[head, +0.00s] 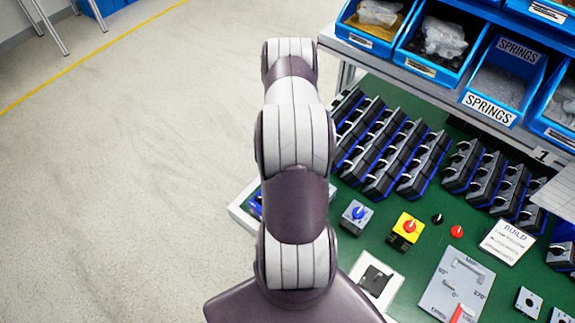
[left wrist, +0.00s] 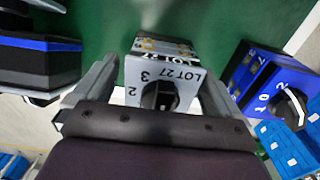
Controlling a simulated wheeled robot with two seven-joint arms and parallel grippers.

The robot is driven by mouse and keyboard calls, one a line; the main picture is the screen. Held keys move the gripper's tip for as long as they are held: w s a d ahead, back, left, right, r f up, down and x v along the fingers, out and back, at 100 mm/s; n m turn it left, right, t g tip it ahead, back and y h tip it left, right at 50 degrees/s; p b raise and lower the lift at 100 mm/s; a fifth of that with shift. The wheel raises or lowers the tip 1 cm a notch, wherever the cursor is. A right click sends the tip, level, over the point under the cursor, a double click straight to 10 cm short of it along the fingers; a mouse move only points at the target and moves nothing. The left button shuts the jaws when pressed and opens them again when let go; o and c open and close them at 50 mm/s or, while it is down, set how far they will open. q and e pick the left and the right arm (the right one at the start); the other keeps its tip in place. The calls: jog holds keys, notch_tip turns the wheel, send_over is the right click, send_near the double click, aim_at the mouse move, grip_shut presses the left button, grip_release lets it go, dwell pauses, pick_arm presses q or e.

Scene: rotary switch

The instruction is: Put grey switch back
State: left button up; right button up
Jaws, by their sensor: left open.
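A grey switch (left wrist: 165,75) with a black knob and the marks "LOT 27", "3" and "2" is in the middle of the left wrist view. My left gripper (left wrist: 153,78) is open, with one finger on each side of this switch. Whether the fingers touch it I cannot tell. The lower part of its knob is hidden behind the gripper body. In the head view my arm fills the middle, and no gripper fingers show there. My right gripper is in neither view.
Rows of black and blue switches (head: 392,140) stand on the green bench top (head: 400,268). A grey block with a blue knob (head: 357,214) and a yellow block with a red knob (head: 407,228) stand in front. Blue bins (head: 500,75) overhang the back. A blue-sided switch (left wrist: 262,85) is close on the right.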

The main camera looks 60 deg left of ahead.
pick_arm(q)
notch_tip(320, 180, up, 12)
jog(key=shift+r+b, duration=0.1)
jog(key=shift+b, duration=0.75)
jog(key=w+d+r+m, duration=0.3)
jog(key=w+d+m, duration=0.15)
jog(key=d, duration=0.25)
jog(key=w+d+r+m+t, duration=0.1)
jog(key=w+d+r+m, duration=0.2)
jog(key=d+m, duration=0.4)
jog(key=w+d+r+m, duration=0.2)
jog(key=w+d+m, duration=0.15)
jog(key=d, duration=0.45)
jog(key=s+d+r+m, duration=0.1)
jog(key=s+d+m, duration=0.1)
jog(key=d+m, duration=0.2)
jog(key=s+d+r+m, duration=0.2)
jog(key=d+m, duration=0.1)
jog(key=d, duration=0.4)
jog(key=shift+m, duration=0.4)
jog(key=shift+s+a, duration=0.1)
jog(key=shift+s, duration=0.05)
